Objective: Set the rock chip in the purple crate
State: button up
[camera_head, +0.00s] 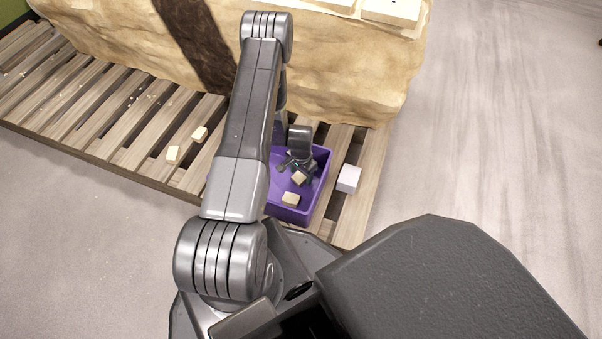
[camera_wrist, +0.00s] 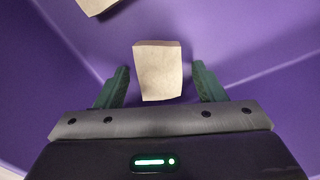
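The purple crate (camera_head: 315,195) stands on the wooden pallet, partly hidden by my arm. My gripper (camera_head: 297,172) is inside the crate's outline, pointing down. A pale tan rock chip (camera_head: 299,178) is at its fingertips. In the wrist view, this chip (camera_wrist: 160,72) sits between the two green fingers of my gripper (camera_wrist: 160,80), with a narrow gap on each side, so the fingers look open around it. Purple crate walls and floor (camera_wrist: 255,45) surround it. I cannot tell whether the chip rests on the floor. A second chip (camera_head: 290,199) lies in the crate and shows in the wrist view (camera_wrist: 97,5).
Two loose chips (camera_head: 173,154) (camera_head: 200,133) lie on the slatted pallet (camera_head: 110,150) to the left. A whitish block (camera_head: 349,178) sits just right of the crate. A large rock block (camera_head: 330,70) stands behind. The floor (camera_head: 490,120) at right is clear.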

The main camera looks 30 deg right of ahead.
aim_at(301, 175)
notch_tip(301, 175, up, 12)
jog(key=p, duration=0.4)
jog(key=shift+r, duration=0.2)
